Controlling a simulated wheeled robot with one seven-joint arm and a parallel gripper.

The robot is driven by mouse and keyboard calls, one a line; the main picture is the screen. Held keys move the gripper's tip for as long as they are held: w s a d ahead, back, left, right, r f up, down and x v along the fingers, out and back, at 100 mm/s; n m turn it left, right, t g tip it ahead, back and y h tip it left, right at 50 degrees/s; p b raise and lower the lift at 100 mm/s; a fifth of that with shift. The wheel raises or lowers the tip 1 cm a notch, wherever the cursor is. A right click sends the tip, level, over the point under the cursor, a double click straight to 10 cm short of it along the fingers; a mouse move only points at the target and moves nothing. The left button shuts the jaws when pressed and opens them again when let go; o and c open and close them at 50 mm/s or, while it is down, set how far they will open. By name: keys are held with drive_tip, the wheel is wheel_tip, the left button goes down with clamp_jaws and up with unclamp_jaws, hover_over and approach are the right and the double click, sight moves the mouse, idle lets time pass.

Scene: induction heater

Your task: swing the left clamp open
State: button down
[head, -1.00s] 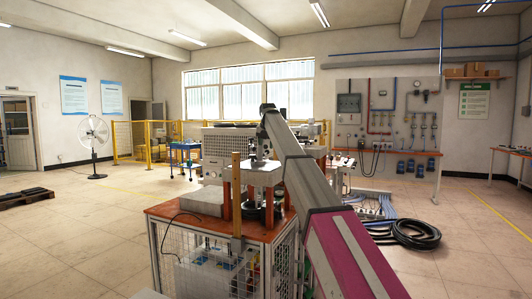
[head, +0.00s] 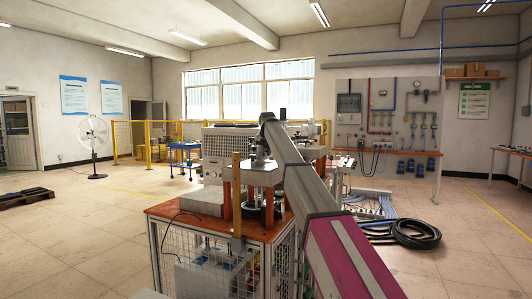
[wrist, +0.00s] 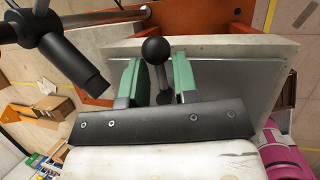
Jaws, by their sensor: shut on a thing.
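In the wrist view, my gripper (wrist: 155,85) has two green fingers, one on each side of a clamp lever (wrist: 154,50) with a black ball knob on top. The fingers are shut on the lever's stem below the knob. A second black handle (wrist: 75,65), thick and cylindrical, lies at the upper left, apart from the fingers. In the head view, the heater fixture (head: 250,175) with its light top plate and orange posts stands on the orange-topped bench. My arm covers much of it, and the gripper and clamp cannot be made out clearly there.
The orange bench (head: 170,213) has wire-mesh sides and a grey box (head: 200,202) on top. A wooden upright (head: 236,195) stands at its front edge. A coiled black hose (head: 412,235) lies on the floor at the right.

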drive_tip(key=m+h, duration=0.1)
drive_tip(key=m, duration=0.3)
drive_tip(key=s+d+m+h, duration=0.1)
drive_tip(key=m, duration=0.1)
drive_tip(key=shift+d+h, duration=0.1)
drive_tip(key=shift+h, duration=0.2)
drive_tip(key=m, duration=0.1)
drive_tip(key=s+m+g+h, duration=0.1)
drive_tip(key=m, duration=0.1)
drive_tip(key=m+h, duration=0.1)
drive_tip(key=m, duration=0.1)
drive_tip(key=shift+s+d+g, duration=0.25)
drive_tip(key=shift+d+g, duration=0.05)
drive_tip(key=shift+m, duration=0.3)
